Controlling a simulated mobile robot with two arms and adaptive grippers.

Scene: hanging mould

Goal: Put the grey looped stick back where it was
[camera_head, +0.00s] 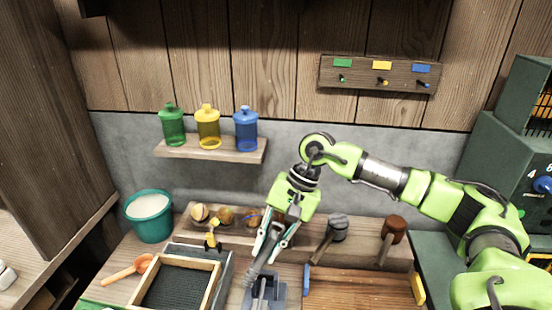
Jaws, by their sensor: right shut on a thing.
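My right gripper (270,249) reaches down over the workbench and is shut on the grey looped stick (257,267). The stick slants down to the left between the fingers. Its upper part is partly hidden by the gripper, and I cannot make out its loop. Its lower end is near a grey block-like holder (277,297) at the bench's front; I cannot tell whether they touch. A wooden rack (358,75) with small pegs under green, yellow and blue labels is on the back wall. My left gripper is not in view.
A shelf (178,151) holds green, yellow and blue jars. A teal bucket (150,222), a wood-framed tray (210,284) and an orange scoop (126,270) are at left. Two mallets (337,228) (393,231) stand right of the gripper, behind a wooden board (360,288).

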